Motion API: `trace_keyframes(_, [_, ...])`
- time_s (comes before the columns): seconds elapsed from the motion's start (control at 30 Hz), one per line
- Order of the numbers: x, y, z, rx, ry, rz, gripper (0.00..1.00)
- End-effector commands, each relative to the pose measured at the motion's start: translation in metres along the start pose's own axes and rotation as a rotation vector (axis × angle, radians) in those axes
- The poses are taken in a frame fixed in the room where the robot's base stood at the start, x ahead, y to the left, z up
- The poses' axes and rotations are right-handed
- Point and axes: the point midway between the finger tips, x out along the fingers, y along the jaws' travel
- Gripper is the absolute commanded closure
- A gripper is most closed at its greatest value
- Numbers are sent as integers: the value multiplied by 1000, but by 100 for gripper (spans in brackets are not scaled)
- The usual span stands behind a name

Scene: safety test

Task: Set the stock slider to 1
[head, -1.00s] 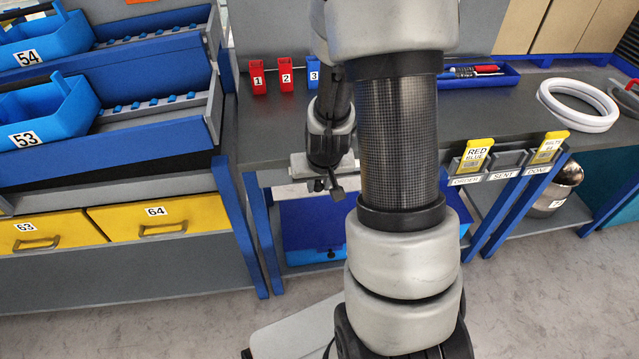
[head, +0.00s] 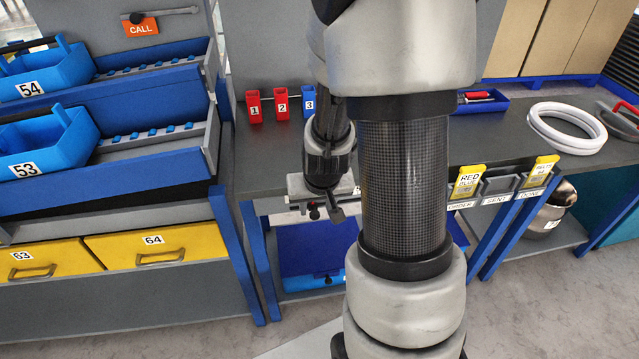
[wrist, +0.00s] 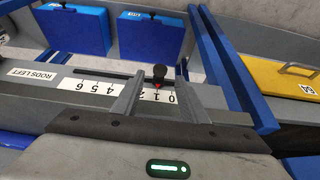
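The stock slider is a dark knob (wrist: 159,74) with a red pointer on a grey rail, seen in the wrist view. Its white number scale (wrist: 90,87) reads upside down there, beside a RODS LEFT label (wrist: 33,78). The red pointer appears to be at the 1, with the 0 just to its right. My gripper (wrist: 161,80) is open, one finger on each side of the knob. I cannot tell whether either finger touches it. In the head view my gripper (head: 326,207) is at the bench's front edge; the knob cannot be made out clearly there.
The grey bench (head: 400,140) holds red and blue numbered cups (head: 282,103) and white rings (head: 567,127). Card slots (head: 497,187) hang on its front edge. A rack with blue bins (head: 45,145) and yellow drawers (head: 155,243) stands at left. A CALL sign (head: 141,27) hangs above.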

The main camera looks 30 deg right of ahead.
Motion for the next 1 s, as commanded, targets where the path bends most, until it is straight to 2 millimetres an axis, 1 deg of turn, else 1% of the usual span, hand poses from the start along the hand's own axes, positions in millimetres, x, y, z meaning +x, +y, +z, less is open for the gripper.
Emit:
trace_keyframes(0.03, [-20,-1,-3,-1,4,-1,61])
trace_keyframes(0.2, [-63,-1,-3,-2,3,-2,61])
trace_keyframes(0.3, [-86,-1,-3,-3,2,-2,61])
trace_keyframes(0.43, [-109,-1,-2,-1,1,-2,61])
trace_keyframes(0.5, [-117,-1,-1,-1,1,-2,61])
trace_keyframes(0.63, [-126,0,0,0,-1,-1,61])
trace_keyframes(1.0, [-127,0,1,1,-2,0,61])
